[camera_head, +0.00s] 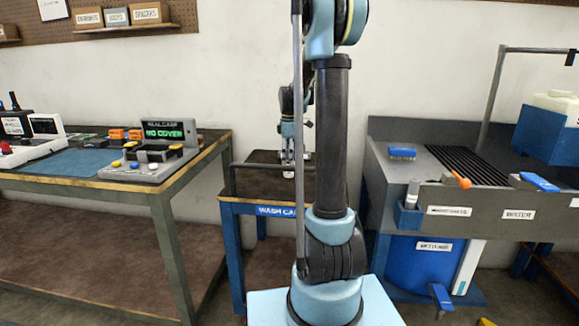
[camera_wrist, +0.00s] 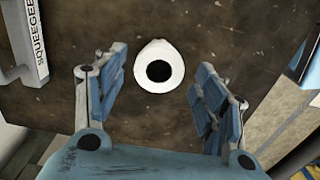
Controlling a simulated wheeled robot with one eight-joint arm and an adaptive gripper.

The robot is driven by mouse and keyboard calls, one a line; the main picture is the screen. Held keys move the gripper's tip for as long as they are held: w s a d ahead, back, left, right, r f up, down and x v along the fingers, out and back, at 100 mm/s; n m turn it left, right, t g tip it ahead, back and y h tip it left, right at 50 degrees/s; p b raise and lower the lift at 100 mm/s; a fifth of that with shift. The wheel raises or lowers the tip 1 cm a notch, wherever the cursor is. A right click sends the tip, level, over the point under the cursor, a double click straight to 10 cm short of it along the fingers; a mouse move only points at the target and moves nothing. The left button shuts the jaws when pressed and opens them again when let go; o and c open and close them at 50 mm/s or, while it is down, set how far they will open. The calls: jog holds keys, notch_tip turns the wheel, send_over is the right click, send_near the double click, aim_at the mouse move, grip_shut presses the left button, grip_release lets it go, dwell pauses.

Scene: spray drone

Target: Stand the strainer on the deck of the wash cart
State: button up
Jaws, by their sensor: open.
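The wash cart (camera_head: 264,210) stands behind my arm, with a brown deck (camera_head: 260,181); the deck (camera_wrist: 100,30) fills most of the wrist view. A white round piece with a dark round opening, which looks like the strainer (camera_wrist: 158,48), is on the deck in the wrist view. It seems to stand upright, seen from above. A small white part of it shows in the head view (camera_head: 289,174) below my gripper (camera_head: 290,158). In the wrist view my gripper (camera_wrist: 157,80) is open, its blue-padded fingers apart on either side of the strainer, with gaps showing.
A workbench (camera_head: 90,178) with a console (camera_head: 155,160) stands left. A grey sink unit (camera_head: 460,195) with a blue brush (camera_head: 402,152) stands right. The deck around the strainer is clear.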

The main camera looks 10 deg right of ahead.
notch_tip(320, 180, up, 8)
dwell(0.4)
